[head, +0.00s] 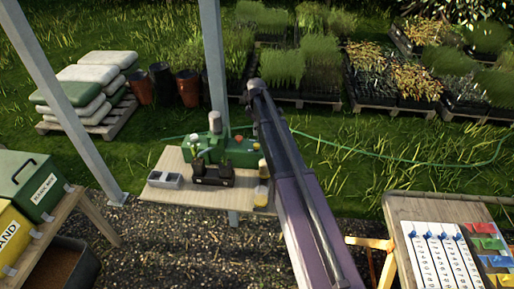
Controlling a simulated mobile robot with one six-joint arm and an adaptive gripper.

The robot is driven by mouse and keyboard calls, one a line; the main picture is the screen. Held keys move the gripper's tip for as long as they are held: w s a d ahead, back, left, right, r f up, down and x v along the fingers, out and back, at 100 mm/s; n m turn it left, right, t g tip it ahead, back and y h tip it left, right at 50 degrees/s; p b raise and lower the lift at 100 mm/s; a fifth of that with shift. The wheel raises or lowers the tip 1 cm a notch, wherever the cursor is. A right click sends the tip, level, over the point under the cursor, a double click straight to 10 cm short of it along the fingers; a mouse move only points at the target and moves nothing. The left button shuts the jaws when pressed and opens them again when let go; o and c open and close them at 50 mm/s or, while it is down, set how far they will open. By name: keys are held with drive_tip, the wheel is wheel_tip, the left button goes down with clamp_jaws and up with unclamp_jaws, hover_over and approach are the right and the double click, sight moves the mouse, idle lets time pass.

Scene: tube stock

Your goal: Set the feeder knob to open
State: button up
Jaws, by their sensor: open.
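A green machine (240,152) with a pale upright cylinder (215,122) stands at the back of a small wooden table (185,194) in the middle of the head view. A small orange-red part (238,138) sits on top of it. It may be the feeder knob, but it is too small to tell, and its setting cannot be read. My arm reaches up from the bottom right and passes just right of the machine, hiding part of the table's right side. My gripper cannot be made out.
A black holder (212,175), a grey tray (165,180) and small yellowish containers (262,194) stand on the table. A metal post rises behind it. Bins (30,183) stand at left, and a bench (398,208) with a white panel and coloured pieces at right.

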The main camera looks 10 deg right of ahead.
sight(256, 145)
drive_tip(key=shift+f+b, duration=4.3)
drive_tip(key=shift+f, duration=0.35)
clamp_jaws()
